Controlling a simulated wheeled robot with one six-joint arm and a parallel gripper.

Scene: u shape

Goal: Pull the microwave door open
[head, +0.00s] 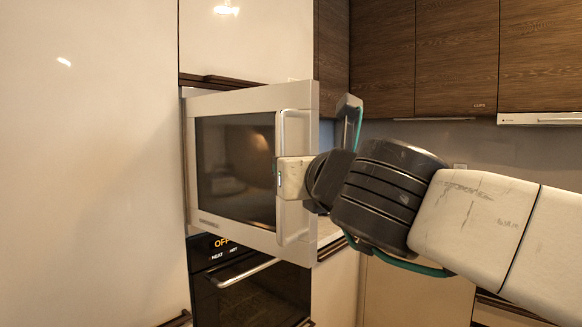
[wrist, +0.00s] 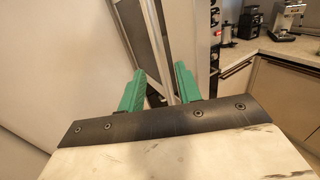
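The microwave door (head: 235,170) is a light frame around a dark glass pane. It stands partly open, its right edge swung out towards me. Its vertical bar handle (head: 281,225) runs along the right side, partly hidden by my wrist. In the wrist view, the door (wrist: 138,25) and handle (wrist: 155,35) run down towards the space between the two green fingers of my gripper (wrist: 160,72). The fingers stand apart, with the bar seen between them and visible gaps. I cannot tell whether either finger touches it.
A black oven (head: 255,300) with its own handle and an "OFF" display sits below. A tall white panel (head: 90,160) stands close on the left. A coffee machine (wrist: 285,20) stands on the counter at the right. Dark wood cabinets (head: 455,55) hang above.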

